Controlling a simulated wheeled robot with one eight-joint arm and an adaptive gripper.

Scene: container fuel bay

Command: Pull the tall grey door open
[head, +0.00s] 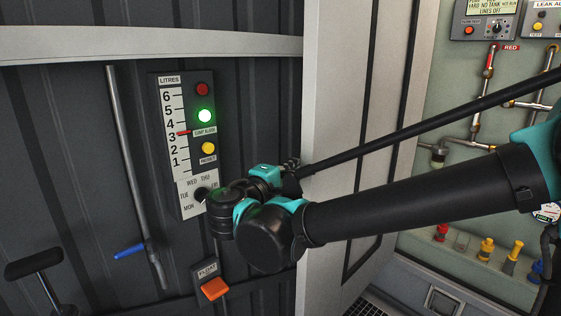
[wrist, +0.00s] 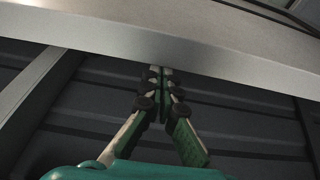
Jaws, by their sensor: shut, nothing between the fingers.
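The tall grey door (head: 336,95) stands upright in the middle of the head view, with a black strip along its face. It stands away from the opening, and the pale green interior shows to its right. My arm crosses in front of it. My gripper (head: 292,163) is at the door's left edge, partly hidden behind my wrist. In the wrist view my gripper (wrist: 160,73) has its fingers together and empty, with the tips at the edge of a pale grey panel. I cannot tell whether they touch it. No handle shows.
Pipes (head: 487,90) and coloured caps (head: 486,249) are inside at right.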

